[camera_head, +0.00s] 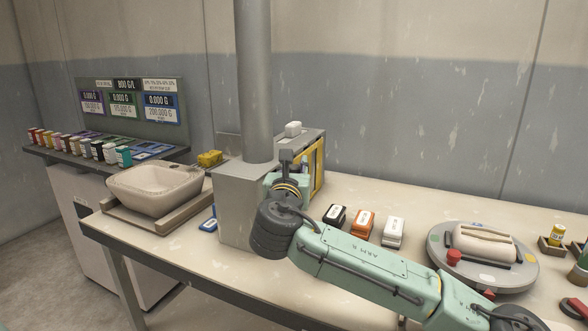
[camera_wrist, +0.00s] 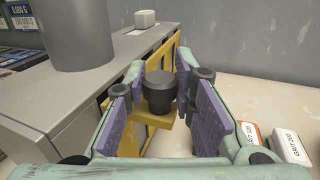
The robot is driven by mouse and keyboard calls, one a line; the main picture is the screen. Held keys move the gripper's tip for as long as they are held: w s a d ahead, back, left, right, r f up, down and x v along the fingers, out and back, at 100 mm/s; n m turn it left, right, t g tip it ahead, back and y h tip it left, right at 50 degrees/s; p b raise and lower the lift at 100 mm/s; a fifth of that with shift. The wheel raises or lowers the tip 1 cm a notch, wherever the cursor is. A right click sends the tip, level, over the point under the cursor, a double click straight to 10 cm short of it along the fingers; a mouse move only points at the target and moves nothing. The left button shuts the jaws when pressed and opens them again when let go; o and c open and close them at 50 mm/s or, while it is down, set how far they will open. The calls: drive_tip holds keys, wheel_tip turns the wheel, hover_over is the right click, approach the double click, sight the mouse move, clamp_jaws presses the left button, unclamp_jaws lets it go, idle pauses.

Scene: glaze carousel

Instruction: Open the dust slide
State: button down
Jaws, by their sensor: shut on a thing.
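The dust slide looks like the yellow-framed part (camera_head: 319,166) on the right side of a grey metal box (camera_head: 308,140). In the wrist view, a dark round knob (camera_wrist: 160,88) sits on a yellow bracket (camera_wrist: 158,131) that joins this yellow part. My gripper (camera_wrist: 162,98) is shut on the knob, with a purple pad on each side of it. In the head view my gripper (camera_head: 290,158) is in front of the box, and the knob is hidden there. How far the slide stands open I cannot tell.
Black, orange and white small boxes (camera_head: 393,232) stand right of my arm. A round turntable (camera_head: 502,275) is farther right. A white basin (camera_head: 156,188) stands left.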

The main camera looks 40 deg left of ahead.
idle(0.4)
drive_tip(key=s, duration=0.2)
drive_tip(key=s+d, duration=0.1)
drive_tip(key=s, duration=0.1)
drive_tip(key=shift+s, duration=0.35)
drive_tip(key=c, duration=1.3)
unclamp_jaws()
drive_tip(key=shift+d, duration=0.1)
drive_tip(key=v, duration=1.2)
